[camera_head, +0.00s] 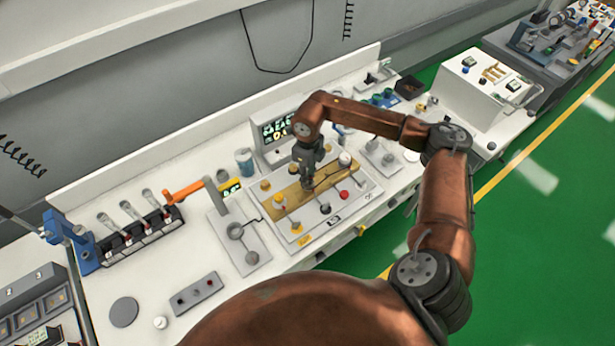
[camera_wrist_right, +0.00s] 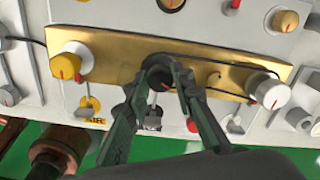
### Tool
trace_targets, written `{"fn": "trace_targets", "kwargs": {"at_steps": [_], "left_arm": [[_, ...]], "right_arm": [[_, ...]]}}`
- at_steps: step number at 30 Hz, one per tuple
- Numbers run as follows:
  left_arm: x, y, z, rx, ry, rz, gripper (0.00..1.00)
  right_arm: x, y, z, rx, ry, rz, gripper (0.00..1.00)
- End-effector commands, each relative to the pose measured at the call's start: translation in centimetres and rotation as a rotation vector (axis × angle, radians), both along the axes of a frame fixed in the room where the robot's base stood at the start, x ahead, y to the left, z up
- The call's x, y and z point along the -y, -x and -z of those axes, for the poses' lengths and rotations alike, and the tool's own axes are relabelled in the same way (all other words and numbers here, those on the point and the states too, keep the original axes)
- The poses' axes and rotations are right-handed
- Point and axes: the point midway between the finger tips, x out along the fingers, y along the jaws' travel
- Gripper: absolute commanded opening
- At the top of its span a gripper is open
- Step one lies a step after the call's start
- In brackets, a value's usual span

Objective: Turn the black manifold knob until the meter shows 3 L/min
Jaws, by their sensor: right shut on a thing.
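The black manifold knob (camera_wrist_right: 158,84) sits on the brass manifold (camera_wrist_right: 110,47) in the right wrist view. My right gripper (camera_wrist_right: 163,72) is shut on this knob, one finger at each side; the fingers hide part of it. In the head view my right gripper (camera_head: 307,184) reaches down onto the brass manifold (camera_head: 286,198) and hides the knob. The meter screen (camera_head: 277,130) stands behind the panel with green and yellow digits, too small and partly covered to read surely. My left gripper is not in view.
On the manifold, a yellow knob (camera_wrist_right: 68,63) is left of my gripper and a white knob (camera_wrist_right: 268,89) right of it. A red knob (camera_head: 344,195) is in front. An orange-handled stand (camera_head: 237,230) is left of the panel. Green floor (camera_head: 520,250) lies right of the bench.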

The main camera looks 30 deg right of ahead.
Motion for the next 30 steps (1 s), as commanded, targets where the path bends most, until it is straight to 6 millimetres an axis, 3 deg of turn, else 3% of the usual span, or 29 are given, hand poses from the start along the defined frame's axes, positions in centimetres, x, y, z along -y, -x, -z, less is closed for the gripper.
{"fn": "trace_targets", "kwargs": {"at_steps": [12,29,30], "left_arm": [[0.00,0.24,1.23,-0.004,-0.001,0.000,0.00],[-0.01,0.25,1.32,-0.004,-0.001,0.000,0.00],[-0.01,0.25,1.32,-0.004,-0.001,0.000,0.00]], "right_arm": [[0.14,-0.08,-0.07,0.002,0.003,-0.190,0.00],[0.16,-0.09,-0.17,0.003,0.003,-0.217,0.00],[0.17,-0.09,-0.17,0.003,0.003,-0.217,0.24]]}}
